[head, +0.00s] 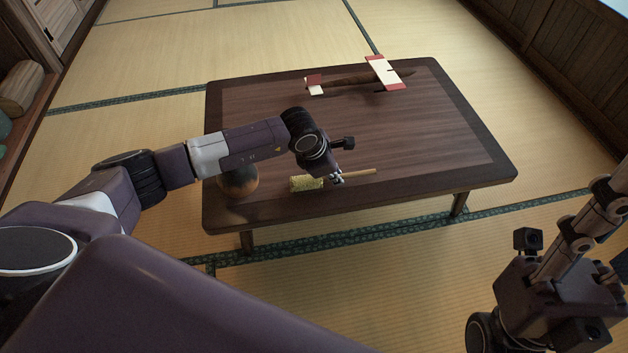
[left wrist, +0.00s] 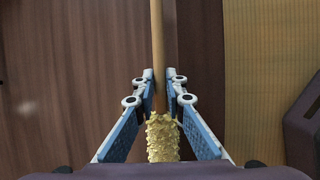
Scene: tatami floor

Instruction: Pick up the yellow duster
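The yellow duster lies on the dark wooden table near its front edge. Its fluffy yellow head (head: 307,183) points left and its thin wooden handle runs right. In the left wrist view the fluffy head (left wrist: 162,138) is at the bottom and the handle runs up. My left gripper (head: 337,178) is down at the handle just beside the head. In the left wrist view its fingertips (left wrist: 158,78) are close in on both sides of the handle and look shut on it. My right gripper (head: 606,200) is at the right edge, away from the table; its finger gap is unclear.
The table (head: 420,135) stands on tatami. A round brown and dark pot (head: 238,182) is at its front left, partly behind my left arm. A red and white model plane (head: 360,78) lies at the back. The table's middle and right are clear.

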